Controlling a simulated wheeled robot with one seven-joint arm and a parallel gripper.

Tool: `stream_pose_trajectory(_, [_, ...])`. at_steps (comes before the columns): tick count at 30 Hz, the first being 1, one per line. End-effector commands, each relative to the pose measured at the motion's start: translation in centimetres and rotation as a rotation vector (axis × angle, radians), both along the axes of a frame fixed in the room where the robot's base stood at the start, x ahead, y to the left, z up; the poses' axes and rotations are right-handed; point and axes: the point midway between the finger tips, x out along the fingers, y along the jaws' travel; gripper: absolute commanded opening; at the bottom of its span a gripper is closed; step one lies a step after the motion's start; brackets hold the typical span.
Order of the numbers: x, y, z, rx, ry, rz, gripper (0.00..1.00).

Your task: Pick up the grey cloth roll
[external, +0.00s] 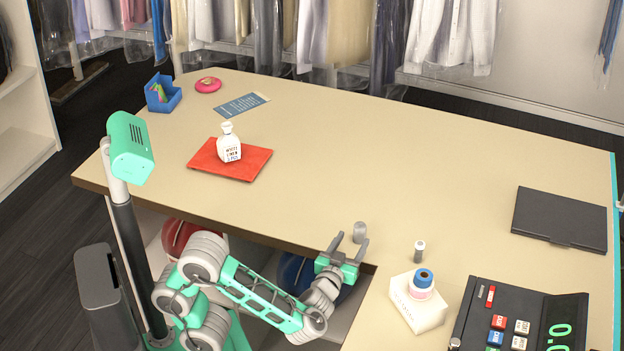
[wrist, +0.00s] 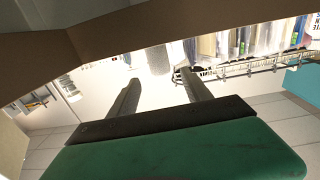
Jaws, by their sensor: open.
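The grey cloth roll (external: 360,231) is a small grey cylinder standing upright on the beige table, close to the table's inner front edge. My gripper (external: 352,239) is open and empty at that edge, its two fingers pointing toward the roll. In the wrist view the roll (wrist: 158,59) shows just beyond and between the fingertips of my gripper (wrist: 158,78). I cannot tell whether a finger touches it.
A red mat (external: 253,164) holds a white bottle (external: 229,147). The table's middle is clear.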

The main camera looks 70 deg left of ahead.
Motion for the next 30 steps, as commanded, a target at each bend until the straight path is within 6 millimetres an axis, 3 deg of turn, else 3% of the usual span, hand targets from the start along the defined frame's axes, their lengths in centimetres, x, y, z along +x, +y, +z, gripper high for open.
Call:
stream_pose_trajectory(12, [4.8, 4.6, 0.2, -0.001, -0.001, 0.005, 0.57])
stream_pose_trajectory(20, [5.4, 5.0, 0.1, -0.001, -0.002, 0.000, 0.57])
stream_pose_trajectory(30, [5.4, 5.0, 0.1, -0.001, -0.001, 0.000, 0.31])
